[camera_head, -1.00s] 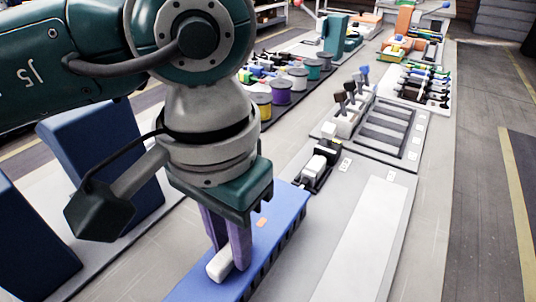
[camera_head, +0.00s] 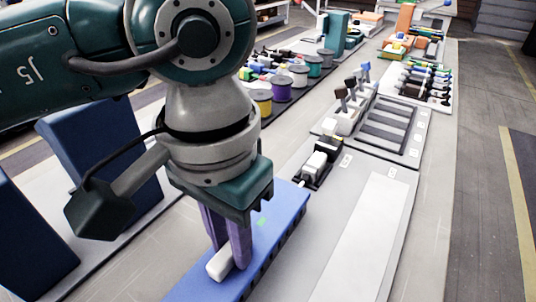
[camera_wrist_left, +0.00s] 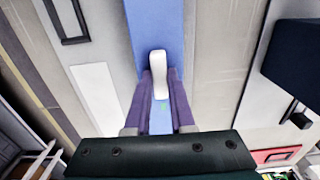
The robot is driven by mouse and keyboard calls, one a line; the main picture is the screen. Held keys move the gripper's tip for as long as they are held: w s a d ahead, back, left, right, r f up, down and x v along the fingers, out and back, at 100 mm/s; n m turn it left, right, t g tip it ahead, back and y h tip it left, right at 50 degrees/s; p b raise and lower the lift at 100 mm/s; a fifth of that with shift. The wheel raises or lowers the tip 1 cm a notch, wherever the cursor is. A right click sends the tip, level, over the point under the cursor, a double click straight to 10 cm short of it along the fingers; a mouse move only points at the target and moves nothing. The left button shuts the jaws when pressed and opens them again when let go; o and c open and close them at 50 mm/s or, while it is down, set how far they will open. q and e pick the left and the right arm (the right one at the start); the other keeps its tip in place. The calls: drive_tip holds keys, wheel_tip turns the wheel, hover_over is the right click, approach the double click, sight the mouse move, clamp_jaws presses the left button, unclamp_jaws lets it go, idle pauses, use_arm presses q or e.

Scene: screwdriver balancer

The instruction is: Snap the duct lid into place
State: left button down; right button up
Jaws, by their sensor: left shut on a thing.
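The blue duct lid (camera_head: 283,207) lies lengthwise along the bench, over a duct whose dark slotted side shows along its right edge. A small green mark (camera_head: 262,222) shows on its top. A white block-like grip (camera_head: 220,265) stands on the lid. My left gripper (camera_head: 230,262) points down with its purple fingers shut on the white grip. In the left wrist view the white grip (camera_wrist_left: 157,68) sits between the fingertips above the blue strip. The gripper hides part of the lid. My right gripper is not in view.
A grey board with a white panel (camera_head: 362,240) lies to the right. A black and white device (camera_head: 318,160) stands past the lid's far end. Dark blue bins (camera_head: 100,155) stand on the left. Spools (camera_head: 281,88) and tool trays line the bench farther back.

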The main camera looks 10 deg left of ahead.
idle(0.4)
use_arm(q)
drive_tip(key=c, duration=0.7)
unclamp_jaws()
drive_tip(key=shift+r, duration=0.1)
wheel_tip(320, 180, up, 10)
drive_tip(key=shift+f, duration=0.1)
